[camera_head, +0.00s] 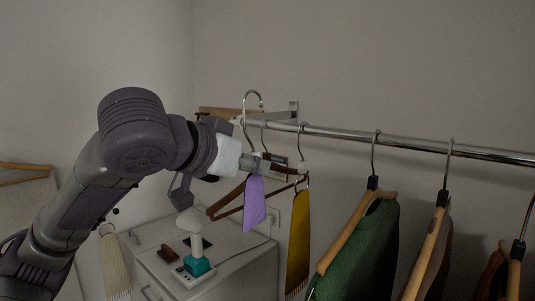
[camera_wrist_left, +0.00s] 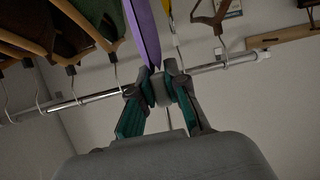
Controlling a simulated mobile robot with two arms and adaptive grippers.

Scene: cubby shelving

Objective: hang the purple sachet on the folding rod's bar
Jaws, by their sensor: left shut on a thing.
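The purple sachet (camera_head: 254,205) hangs down from my left gripper (camera_head: 262,166), among the hangers near the left end of the bar. In the left wrist view the sachet (camera_wrist_left: 146,30) is a flat purple strip running up from the shut fingertips (camera_wrist_left: 160,88). The fingers are shut on its top end; a thin line shows between them. The chrome bar (camera_head: 335,135) starts near the wall and runs to the right. In the left wrist view the bar (camera_wrist_left: 90,100) passes behind the fingers. Whether the sachet touches the bar cannot be told. My right gripper is not in view.
A yellow garment (camera_head: 298,245) hangs just right of the sachet, with a wooden hanger (camera_head: 228,207) to its left. A green garment (camera_head: 362,250) and more hangers fill the right. Below stands a white cabinet (camera_head: 240,270) with a teal-based item (camera_head: 197,265).

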